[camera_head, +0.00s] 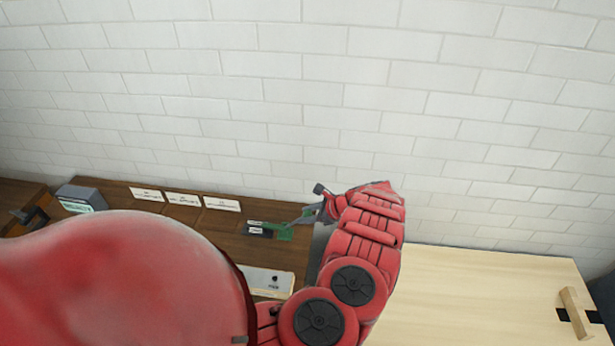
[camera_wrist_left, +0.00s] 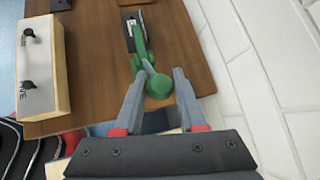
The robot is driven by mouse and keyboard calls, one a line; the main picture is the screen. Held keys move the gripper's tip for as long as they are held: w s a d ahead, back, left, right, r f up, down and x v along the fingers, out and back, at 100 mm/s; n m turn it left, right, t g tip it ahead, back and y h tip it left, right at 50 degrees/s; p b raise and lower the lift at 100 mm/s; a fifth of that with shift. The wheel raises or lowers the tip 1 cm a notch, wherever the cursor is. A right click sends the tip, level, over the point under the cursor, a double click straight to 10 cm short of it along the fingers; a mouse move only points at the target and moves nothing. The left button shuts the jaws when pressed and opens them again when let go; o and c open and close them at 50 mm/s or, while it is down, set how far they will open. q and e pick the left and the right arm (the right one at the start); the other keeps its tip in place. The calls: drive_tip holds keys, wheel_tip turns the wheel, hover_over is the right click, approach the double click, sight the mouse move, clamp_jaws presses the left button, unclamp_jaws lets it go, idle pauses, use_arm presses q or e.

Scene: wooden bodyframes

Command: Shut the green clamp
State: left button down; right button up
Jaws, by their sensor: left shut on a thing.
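The green clamp (camera_head: 286,233) is at the right end of the dark wooden board in the head view. In the left wrist view the green clamp (camera_wrist_left: 139,42) has a long arm that runs away from me and a rounded green end close to me. My left gripper (camera_head: 311,212) reaches it from the right in the head view. In the left wrist view the left gripper's fingers (camera_wrist_left: 163,72) stand either side of the rounded green end and are shut on it. The fingers hide part of the clamp. My right gripper is not in view.
The dark wooden board (camera_head: 225,225) carries several white labels (camera_head: 182,199) along its back. A pale block with black knobs (camera_wrist_left: 43,68) stands left of the clamp in the wrist view. A white brick wall (camera_head: 400,100) is close behind. A light wooden table (camera_head: 470,300) lies right.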

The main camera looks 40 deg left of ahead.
use_arm(q)
drive_tip(key=c, duration=0.5)
unclamp_jaws()
drive_tip(key=v, duration=1.7)
drive_tip(key=shift+d+b, duration=0.15)
drive_tip(key=shift+b, duration=0.25)
